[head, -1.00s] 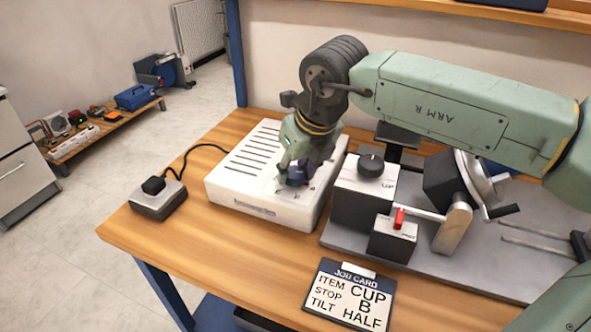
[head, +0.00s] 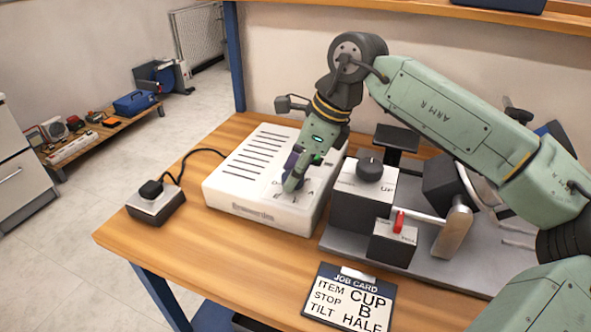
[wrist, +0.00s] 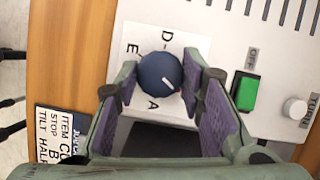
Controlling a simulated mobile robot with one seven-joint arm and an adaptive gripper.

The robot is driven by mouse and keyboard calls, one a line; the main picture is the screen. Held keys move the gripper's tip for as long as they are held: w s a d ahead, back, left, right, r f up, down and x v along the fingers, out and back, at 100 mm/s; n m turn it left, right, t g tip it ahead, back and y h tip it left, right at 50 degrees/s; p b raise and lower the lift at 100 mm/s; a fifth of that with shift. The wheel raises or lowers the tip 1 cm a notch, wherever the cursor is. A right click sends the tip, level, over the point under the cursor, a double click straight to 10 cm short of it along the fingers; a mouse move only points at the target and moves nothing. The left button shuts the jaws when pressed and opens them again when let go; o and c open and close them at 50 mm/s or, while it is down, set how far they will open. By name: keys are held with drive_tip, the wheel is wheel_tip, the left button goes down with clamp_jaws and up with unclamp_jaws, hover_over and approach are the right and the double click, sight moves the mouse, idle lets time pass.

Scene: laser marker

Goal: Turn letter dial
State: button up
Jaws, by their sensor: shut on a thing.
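The letter dial (wrist: 158,70) is a round dark blue knob with a short white mark, on the white box (head: 228,190). Letters D, E and A show around it in the wrist view; other letters are hidden by my fingers. My gripper (wrist: 160,82) is shut on the dial, with a purple-padded finger on each side. In the head view my gripper (head: 295,176) points down at the right part of the box's top and hides most of the dial. The job card (head: 348,300) reads item CUP, stop B, tilt HALF.
A green switch (wrist: 245,92) marked OFF and a small pale knob (wrist: 294,108) sit beside the dial. A black knob (head: 370,168) and a red lever (head: 399,221) stand right of the box. A black-knobbed control block (head: 155,202) is at left.

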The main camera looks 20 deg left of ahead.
drive_tip(key=shift+n, duration=0.4)
drive_tip(key=o, duration=1.1)
drive_tip(key=shift+r, duration=0.1)
drive_tip(key=v, duration=1.2)
drive_tip(key=shift+w+a, duration=0.1)
drive_tip(key=shift+w, duration=0.05)
wheel_tip(320, 180, up, 7)
drive_tip(key=p, duration=0.6)
drive_tip(key=shift+p, duration=0.3)
